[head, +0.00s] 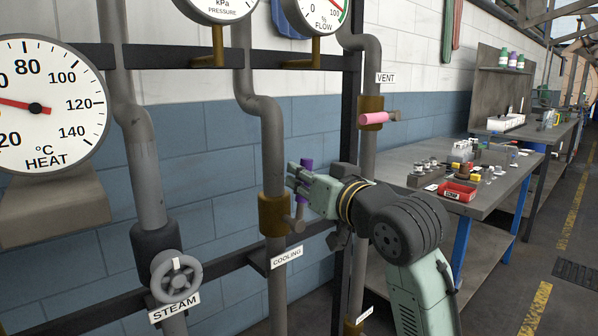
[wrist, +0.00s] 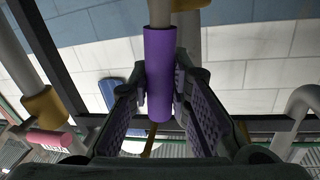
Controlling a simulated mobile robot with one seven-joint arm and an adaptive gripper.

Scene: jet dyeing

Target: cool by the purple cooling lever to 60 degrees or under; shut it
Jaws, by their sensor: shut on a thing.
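The purple cooling lever (head: 302,196) stands roughly upright at the brass valve (head: 272,214) above the COOLING label (head: 286,257), its handle roughly in line with the vertical pipe. My gripper (head: 303,182) is shut on the purple handle; a bit of purple shows above and below the fingers. In the wrist view the purple handle (wrist: 158,70) lies between both finger pads. The heat gauge (head: 40,105) at the left has its red needle pointing left and slightly up. It reads roughly 50, between 40 and 60, though those numbers are cut off.
The pink vent lever (head: 373,119) sticks out sideways at the upper right of my gripper. The steam handwheel (head: 176,277) is at the lower left. Pressure and flow gauges (head: 314,14) are above. A workbench (head: 405,165) with small items stands to the right.

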